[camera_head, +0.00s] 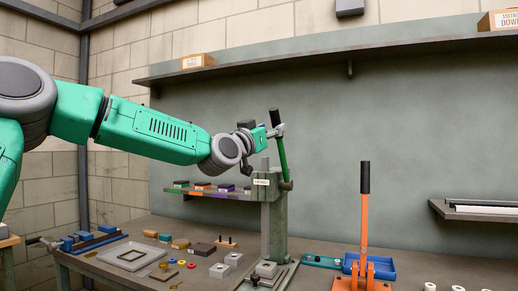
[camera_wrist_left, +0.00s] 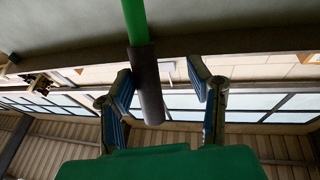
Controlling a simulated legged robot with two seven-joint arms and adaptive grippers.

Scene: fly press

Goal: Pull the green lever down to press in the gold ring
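The green lever (camera_head: 282,158) stands nearly upright on the press (camera_head: 276,215), with a dark grip at its top. My left gripper (camera_head: 275,131) is at the grip, reaching in from the left. In the left wrist view the open fingers (camera_wrist_left: 163,76) stand either side of the dark grip (camera_wrist_left: 147,88), which is nearer the left finger; a gap shows on the right. A pale block (camera_head: 266,269) sits at the press base. I cannot make out a gold ring there; a small yellow ring (camera_head: 181,263) lies on the bench. My right gripper is not in view.
A grey tray (camera_head: 131,256) and small blocks lie on the left of the bench. A small shelf (camera_head: 215,193) sits behind the press.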

